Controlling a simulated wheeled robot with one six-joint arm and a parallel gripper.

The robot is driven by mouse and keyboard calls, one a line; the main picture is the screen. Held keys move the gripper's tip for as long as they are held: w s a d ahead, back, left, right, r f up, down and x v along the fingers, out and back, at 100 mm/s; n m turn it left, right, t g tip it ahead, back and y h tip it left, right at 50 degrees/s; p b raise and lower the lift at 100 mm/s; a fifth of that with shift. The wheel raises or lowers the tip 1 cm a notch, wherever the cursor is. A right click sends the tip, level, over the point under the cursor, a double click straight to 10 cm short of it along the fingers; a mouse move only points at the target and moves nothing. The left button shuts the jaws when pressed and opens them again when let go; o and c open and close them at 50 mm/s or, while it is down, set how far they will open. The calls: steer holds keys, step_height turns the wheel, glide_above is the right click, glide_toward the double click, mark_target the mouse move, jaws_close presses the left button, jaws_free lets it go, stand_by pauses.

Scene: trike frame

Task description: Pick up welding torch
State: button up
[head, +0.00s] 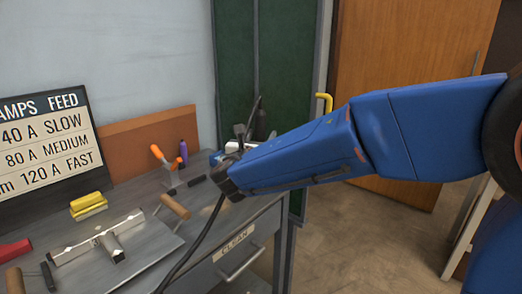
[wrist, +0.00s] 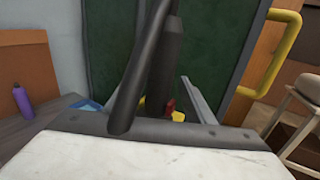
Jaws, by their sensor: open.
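A dark, upright, tube-like thing (wrist: 166,65) with a small red part low on its front stands straight ahead in the wrist view; it looks like the welding torch. In the head view a black upright shape (head: 254,112) shows just beyond the end of my arm, at the bench's far right corner. My gripper (head: 238,142) is open there, mostly hidden behind my blue forearm. I cannot tell whether the torch is between the fingers. A second dark tube crosses close in front of the wrist camera.
A black cable (head: 195,245) hangs over the bench front. The grey bench (head: 150,205) holds a metal fixture (head: 105,238), a yellow brush (head: 88,204), wooden-handled tools, orange clamps and a purple bottle (wrist: 22,101).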

steer(key=w, duration=0.3)
steer(key=shift+w+d, duration=0.2)
steer(key=shift+d, duration=0.05)
steer(key=c, duration=1.2)
steer(key=shift+o, duration=0.2)
steer(key=shift+r, duration=0.15)
